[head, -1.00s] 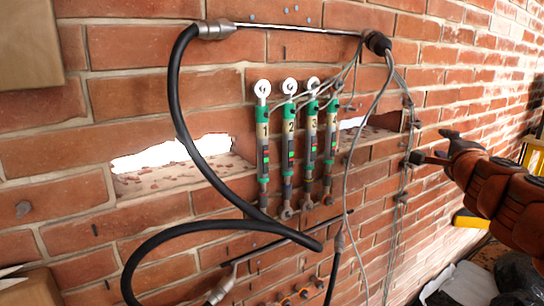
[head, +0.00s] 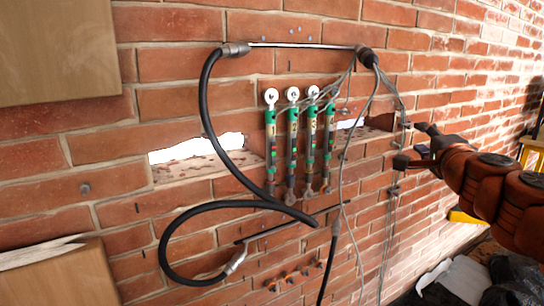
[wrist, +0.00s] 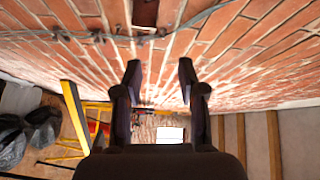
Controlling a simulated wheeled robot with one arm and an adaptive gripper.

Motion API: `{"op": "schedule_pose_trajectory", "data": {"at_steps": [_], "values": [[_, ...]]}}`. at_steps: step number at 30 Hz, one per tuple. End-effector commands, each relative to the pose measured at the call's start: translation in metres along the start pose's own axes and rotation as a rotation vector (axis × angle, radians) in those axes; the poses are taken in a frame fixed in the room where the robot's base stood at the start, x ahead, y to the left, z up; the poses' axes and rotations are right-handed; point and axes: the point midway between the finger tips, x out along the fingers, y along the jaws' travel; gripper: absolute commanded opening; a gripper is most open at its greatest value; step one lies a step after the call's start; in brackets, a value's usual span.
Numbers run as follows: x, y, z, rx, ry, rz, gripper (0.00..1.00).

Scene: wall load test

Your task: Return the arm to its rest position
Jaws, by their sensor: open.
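My gripper (head: 418,145) is at the right in the head view, at the end of my orange-brown arm, in front of the brick wall (head: 440,104). Its two dark fingers stand apart with nothing between them, as the wrist view (wrist: 159,82) also shows. In the head view the fingers overlap the area by the grey cables (head: 342,200) running down the wall; I cannot tell how far from the wall they are. Several green and grey numbered load devices (head: 292,140) stand upright in a row at the wall, left of my gripper.
Black hoses (head: 209,110) loop out from the wall. A wooden board (head: 50,60) is at the upper left and a wooden box (head: 60,280) at the lower left. Black bags (wrist: 42,128) and a yellow frame (wrist: 72,108) show at left in the wrist view. Wall slots (head: 180,155) are open.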

Motion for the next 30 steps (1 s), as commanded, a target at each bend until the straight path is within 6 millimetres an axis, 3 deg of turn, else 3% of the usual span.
{"op": "schedule_pose_trajectory", "data": {"at_steps": [1, 5, 10, 15, 18, 24, 30], "values": [[-0.002, -0.013, 0.011, -0.027, -0.030, -0.004, 0.40], [-0.008, -0.037, 0.047, -0.113, -0.134, -0.011, 0.40], [-0.030, -0.065, 0.117, -0.286, -0.343, 0.004, 0.40], [-0.071, -0.064, 0.190, -0.486, -0.598, 0.079, 0.40], [-0.102, -0.052, 0.218, -0.600, -0.741, 0.150, 0.40], [-0.173, -0.018, 0.241, -0.801, -1.002, 0.350, 0.40], [-0.255, 0.013, 0.218, -0.957, -1.223, 0.630, 0.40]]}}
